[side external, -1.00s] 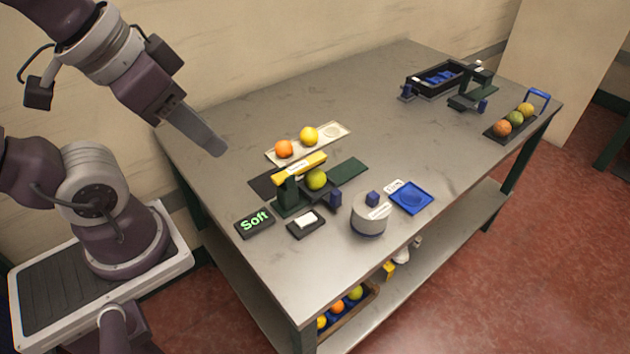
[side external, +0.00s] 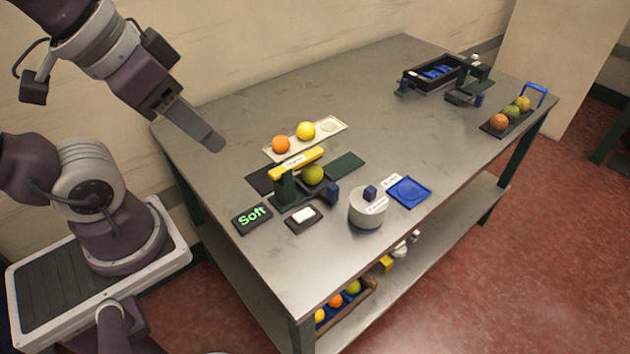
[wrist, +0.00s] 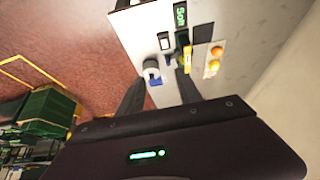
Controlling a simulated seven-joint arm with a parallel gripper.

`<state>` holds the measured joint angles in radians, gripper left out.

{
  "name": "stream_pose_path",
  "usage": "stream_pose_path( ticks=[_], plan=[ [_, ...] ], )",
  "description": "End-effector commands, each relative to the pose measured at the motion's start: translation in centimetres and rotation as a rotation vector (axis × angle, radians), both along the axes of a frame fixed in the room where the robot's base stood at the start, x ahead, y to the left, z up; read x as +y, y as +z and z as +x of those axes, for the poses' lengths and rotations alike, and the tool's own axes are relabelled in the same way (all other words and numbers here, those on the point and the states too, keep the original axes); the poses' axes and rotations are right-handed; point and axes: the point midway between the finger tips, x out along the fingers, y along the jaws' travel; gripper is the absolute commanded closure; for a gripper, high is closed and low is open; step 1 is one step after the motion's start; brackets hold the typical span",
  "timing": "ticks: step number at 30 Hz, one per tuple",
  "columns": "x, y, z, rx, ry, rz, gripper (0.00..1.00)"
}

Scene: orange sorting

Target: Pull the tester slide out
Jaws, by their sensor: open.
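The tester (side external: 284,188) stands near the front left of the table, a dark green frame with a yellow bar (side external: 296,164) across its top. A green fruit (side external: 312,174) sits in it under or beside the bar. A dark blue knob (side external: 333,192) at the tester's right side seems to belong to its slide. A display (side external: 252,218) in front reads "Soft". My gripper (side external: 214,143) is empty, above the table and up-left of the tester, clear of it. In the wrist view my gripper (wrist: 160,88) has its fingers apart, with the yellow bar (wrist: 187,56) small beyond them.
A cream tray (side external: 343,124) with an orange and a yellow fruit lies behind the tester. A white button box (side external: 304,219), a grey round container (side external: 367,212) and a blue dish (side external: 408,192) stand to the front and right. The table's middle is clear.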

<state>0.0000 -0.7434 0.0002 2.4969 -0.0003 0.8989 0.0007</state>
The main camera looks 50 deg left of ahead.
Motion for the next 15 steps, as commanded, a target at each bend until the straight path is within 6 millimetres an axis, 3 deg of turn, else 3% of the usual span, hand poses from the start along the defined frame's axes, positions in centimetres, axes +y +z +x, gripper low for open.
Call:
stream_pose_path(
  ticks=[2,4,8,11,12,15],
  plan=[
    [0.0,0.2,1.4,0.028,-0.001,-0.005,0.58],
    [-0.1,0.3,4.2,0.076,-0.004,-0.011,0.58],
    [0.1,-1.9,11.9,0.194,-0.004,-0.025,0.58],
    [0.5,-6.1,17.7,0.284,-0.002,-0.026,0.58],
    [0.7,-8.3,19.8,0.318,0.000,-0.025,0.58],
    [1.2,-14.3,23.6,0.395,0.001,-0.016,0.58]
  ],
)
